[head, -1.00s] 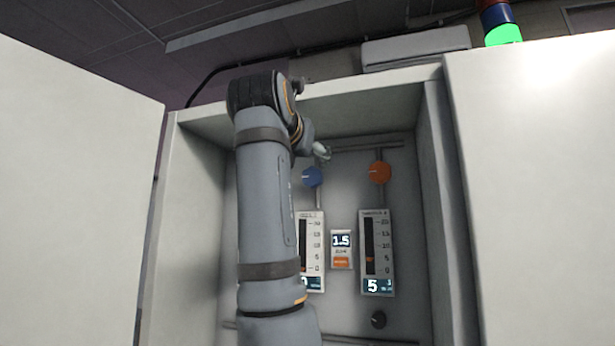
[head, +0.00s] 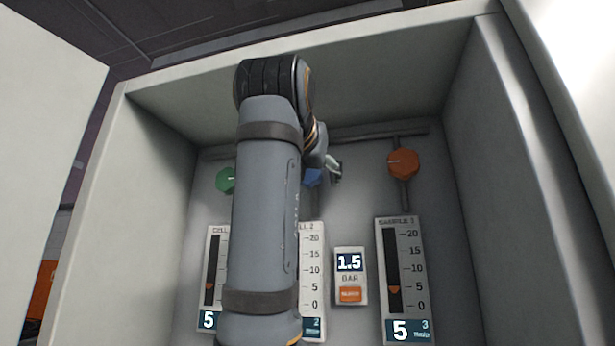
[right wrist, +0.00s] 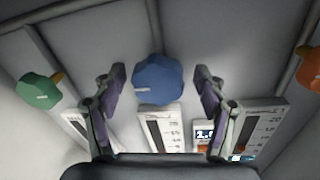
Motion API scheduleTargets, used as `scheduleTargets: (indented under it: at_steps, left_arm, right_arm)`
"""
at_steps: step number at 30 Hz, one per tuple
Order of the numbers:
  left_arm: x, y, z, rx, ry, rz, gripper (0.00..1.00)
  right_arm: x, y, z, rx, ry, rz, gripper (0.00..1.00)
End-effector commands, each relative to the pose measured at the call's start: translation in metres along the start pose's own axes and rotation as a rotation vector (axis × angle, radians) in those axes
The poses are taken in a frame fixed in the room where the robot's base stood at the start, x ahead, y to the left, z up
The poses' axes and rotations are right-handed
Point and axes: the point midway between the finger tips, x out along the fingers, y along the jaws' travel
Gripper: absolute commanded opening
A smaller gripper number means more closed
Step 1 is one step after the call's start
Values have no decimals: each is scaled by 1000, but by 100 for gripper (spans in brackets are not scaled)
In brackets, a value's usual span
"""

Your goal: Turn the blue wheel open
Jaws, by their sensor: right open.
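The blue wheel (right wrist: 158,80) is a faceted knob on the back wall of the open cabinet, with a short white mark on its left part. In the head view the blue wheel (head: 313,177) is partly hidden behind my right arm. My right gripper (right wrist: 160,76) is open, one finger on each side of the blue wheel in the right wrist view. I cannot tell whether the fingers touch it; small gaps show on both sides. In the head view the right gripper (head: 334,170) shows small beside the wheel. My left gripper is not in view.
A green knob (head: 225,179) is to the left of the blue wheel and an orange knob (head: 403,164) to the right. Gauge panels (head: 403,280) and a display reading 1.5 bar (head: 350,276) sit below. The cabinet side walls (head: 510,200) enclose the space.

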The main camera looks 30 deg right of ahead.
Motion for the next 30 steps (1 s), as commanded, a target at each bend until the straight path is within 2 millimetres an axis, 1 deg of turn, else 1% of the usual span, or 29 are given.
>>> scheduleTargets:
  at_steps: [1,2,12,13,22,26,30]
  left_arm:
    - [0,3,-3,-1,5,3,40]
    - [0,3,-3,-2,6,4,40]
    - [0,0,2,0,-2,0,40]
    - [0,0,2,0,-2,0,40]
    - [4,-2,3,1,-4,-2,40]
    - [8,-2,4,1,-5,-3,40]
    - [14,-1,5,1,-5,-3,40]
  right_arm:
    - [0,0,0,0,-1,1,69]
    - [0,0,0,0,-1,1,65]
    - [0,0,0,-1,0,0,19]
    - [0,0,0,-1,0,0,18]
    - [1,0,-2,44,-4,0,18]
    - [1,0,-3,112,-11,1,18]
    - [1,0,-3,221,-22,3,18]
